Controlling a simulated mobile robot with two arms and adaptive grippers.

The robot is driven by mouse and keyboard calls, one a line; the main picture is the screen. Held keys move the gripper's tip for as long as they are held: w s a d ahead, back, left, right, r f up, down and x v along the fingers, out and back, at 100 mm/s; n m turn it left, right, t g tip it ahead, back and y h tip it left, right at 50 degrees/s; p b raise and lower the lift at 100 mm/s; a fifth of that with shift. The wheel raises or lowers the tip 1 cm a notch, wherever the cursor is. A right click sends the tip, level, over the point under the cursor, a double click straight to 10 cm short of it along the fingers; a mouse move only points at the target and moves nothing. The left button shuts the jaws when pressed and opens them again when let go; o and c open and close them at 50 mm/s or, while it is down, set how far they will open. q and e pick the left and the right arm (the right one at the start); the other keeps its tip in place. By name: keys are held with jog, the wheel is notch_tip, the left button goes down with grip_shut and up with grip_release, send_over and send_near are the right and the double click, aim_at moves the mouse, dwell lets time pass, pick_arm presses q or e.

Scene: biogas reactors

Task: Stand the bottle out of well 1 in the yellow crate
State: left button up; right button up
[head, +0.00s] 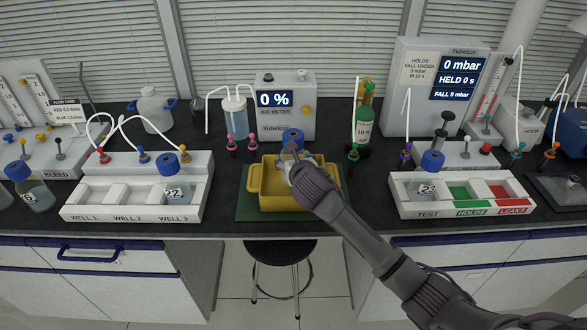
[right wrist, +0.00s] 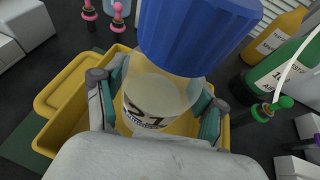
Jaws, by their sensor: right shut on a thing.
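The bottle (right wrist: 160,95) has a blue cap and a label that seems to read 21. My right gripper (head: 293,170) is shut on it, with a finger on each side in the right wrist view (right wrist: 158,110). The white well tray (head: 95,212) stands left; WELL 1 and WELL 2 look empty, and bottle 22 (head: 172,190) is in WELL 3. My left gripper is not in view.
The crate sits on a green mat (head: 243,230) at the bench's front edge. Behind it stand the air meter (head: 284,107), pink-topped and green-topped fittings, and a green bottle (head: 364,125). The test tray (head: 460,207) with another bottle (head: 425,187) is right.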

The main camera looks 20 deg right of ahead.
jog(key=shift+f, duration=1.6)
jog(key=shift+f, duration=0.1)
jog(key=o, duration=1.5)
jog(key=shift+s, duration=0.1)
jog(key=shift+s, duration=0.1)
jog(key=v, duration=1.2)
